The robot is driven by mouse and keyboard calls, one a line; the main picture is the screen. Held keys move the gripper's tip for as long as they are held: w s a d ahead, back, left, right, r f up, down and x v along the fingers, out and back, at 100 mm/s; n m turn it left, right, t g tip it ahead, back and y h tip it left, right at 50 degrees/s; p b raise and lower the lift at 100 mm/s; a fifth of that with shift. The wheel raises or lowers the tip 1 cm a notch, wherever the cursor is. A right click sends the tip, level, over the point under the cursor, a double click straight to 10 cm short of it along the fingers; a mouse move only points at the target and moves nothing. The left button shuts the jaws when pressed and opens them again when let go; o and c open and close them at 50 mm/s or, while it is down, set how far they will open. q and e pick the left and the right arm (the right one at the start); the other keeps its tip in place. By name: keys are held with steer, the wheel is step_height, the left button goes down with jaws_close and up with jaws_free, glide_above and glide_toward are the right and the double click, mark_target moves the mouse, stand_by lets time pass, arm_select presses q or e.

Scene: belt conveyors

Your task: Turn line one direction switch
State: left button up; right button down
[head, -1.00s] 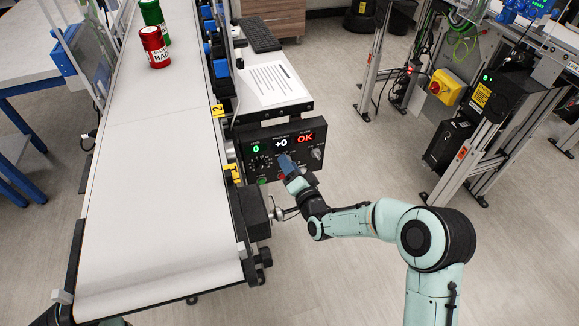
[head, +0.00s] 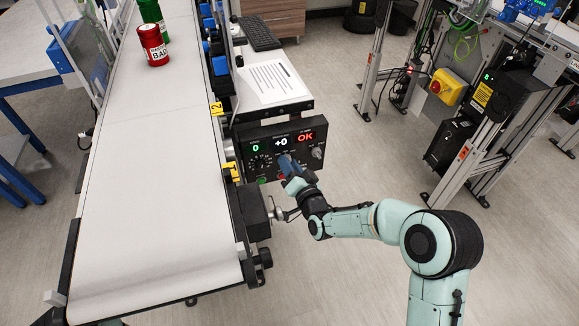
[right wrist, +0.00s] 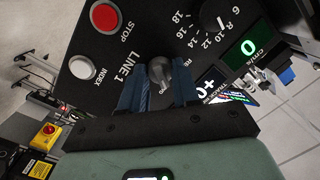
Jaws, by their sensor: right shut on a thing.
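The line one control panel (head: 262,170) is a black box at the right side of the conveyor, showing a green 0, a white +0 and a red OK. In the right wrist view, the direction switch (right wrist: 159,68) is a dark grey knob beside the "LINE 1" lettering. My right gripper (head: 286,165) reaches the panel's face from the front right. Its blue fingers (right wrist: 160,88) are on either side of the switch and shut on it. The fingers hide part of the switch and its labels. My left gripper is not in view.
In the right wrist view, a red STOP button (right wrist: 104,17), a white INDEX button (right wrist: 82,67) and a numbered dial (right wrist: 215,15) surround the switch. A red can (head: 153,45) and a green can (head: 152,15) stand on the white belt (head: 155,190). Floor right of the panel is clear.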

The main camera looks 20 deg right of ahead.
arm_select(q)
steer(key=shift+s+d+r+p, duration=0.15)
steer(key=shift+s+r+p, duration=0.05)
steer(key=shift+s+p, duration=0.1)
arm_select(e)
steer(key=shift+a+r+n+g+h, duration=0.15)
steer(key=shift+n+h, duration=0.3)
steer(key=shift+n, duration=3.05)
steer(key=shift+d+f+n+g+h, duration=0.1)
steer(key=shift+n+g+h, duration=0.25)
steer(key=shift+n, duration=3.15)
steer(key=c, duration=1.9)
jaws_free()
steer(key=shift+o, duration=0.2)
steer(key=o, duration=0.8)
steer(key=shift+c, duration=0.2)
steer(key=shift+s+r, duration=0.1)
steer(key=shift+s, duration=0.05)
